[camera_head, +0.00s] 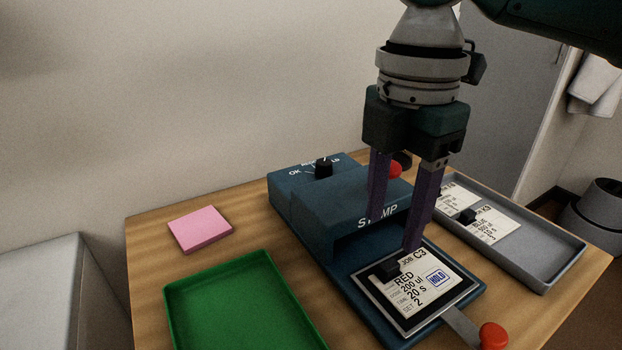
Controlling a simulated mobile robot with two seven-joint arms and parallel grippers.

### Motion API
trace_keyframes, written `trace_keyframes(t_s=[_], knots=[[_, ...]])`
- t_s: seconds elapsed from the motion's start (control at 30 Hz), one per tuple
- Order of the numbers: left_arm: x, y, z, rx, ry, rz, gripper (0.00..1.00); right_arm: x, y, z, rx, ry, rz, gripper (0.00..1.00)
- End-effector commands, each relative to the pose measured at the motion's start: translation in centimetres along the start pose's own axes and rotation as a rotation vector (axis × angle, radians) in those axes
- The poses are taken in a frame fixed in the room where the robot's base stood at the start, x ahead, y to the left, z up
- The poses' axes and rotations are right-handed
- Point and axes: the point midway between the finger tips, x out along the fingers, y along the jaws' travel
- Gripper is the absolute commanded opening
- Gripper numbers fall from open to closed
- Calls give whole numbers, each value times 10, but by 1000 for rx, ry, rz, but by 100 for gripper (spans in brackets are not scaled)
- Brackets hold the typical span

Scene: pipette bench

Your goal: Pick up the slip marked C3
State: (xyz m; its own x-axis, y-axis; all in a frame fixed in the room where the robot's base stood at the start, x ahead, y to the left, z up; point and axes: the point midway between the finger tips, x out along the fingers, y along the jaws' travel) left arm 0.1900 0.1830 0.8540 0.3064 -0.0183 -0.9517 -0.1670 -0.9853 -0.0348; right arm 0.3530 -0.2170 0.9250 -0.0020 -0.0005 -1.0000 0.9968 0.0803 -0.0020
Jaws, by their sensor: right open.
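The slip marked C3 (422,283) lies on the plate of the blue stamp machine (330,203). It reads RED, 200 ul, 20 s, and bears a blue HOLD stamp. A small black block (386,270) sits at its upper left edge. My right gripper (394,236) points down with its purple fingers apart and empty, just above and behind that block. One finger overlaps the slip's far edge in the picture; I cannot tell if it touches. My left gripper is not in view.
A grey tray (541,280) at the right holds other slips with a black block. A green tray (178,325) stands empty at the front left, a pink pad (201,229) behind it. A red-knobbed lever (493,336) juts from the plate's front. The machine carries a black dial (323,167).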

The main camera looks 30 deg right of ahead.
Motion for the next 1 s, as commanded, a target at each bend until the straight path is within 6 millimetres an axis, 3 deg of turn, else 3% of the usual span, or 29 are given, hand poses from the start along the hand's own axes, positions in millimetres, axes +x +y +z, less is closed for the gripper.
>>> trace_keyframes(t_s=[0.47, 0.77, 1.0], knots=[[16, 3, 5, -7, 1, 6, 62, 62, -3, -1, 0, -2, 0, 55], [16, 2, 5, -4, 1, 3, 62, 66, -2, -1, 0, -1, 3, 55], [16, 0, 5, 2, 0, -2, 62, 66, -2, -1, 0, -1, 3, 28]])
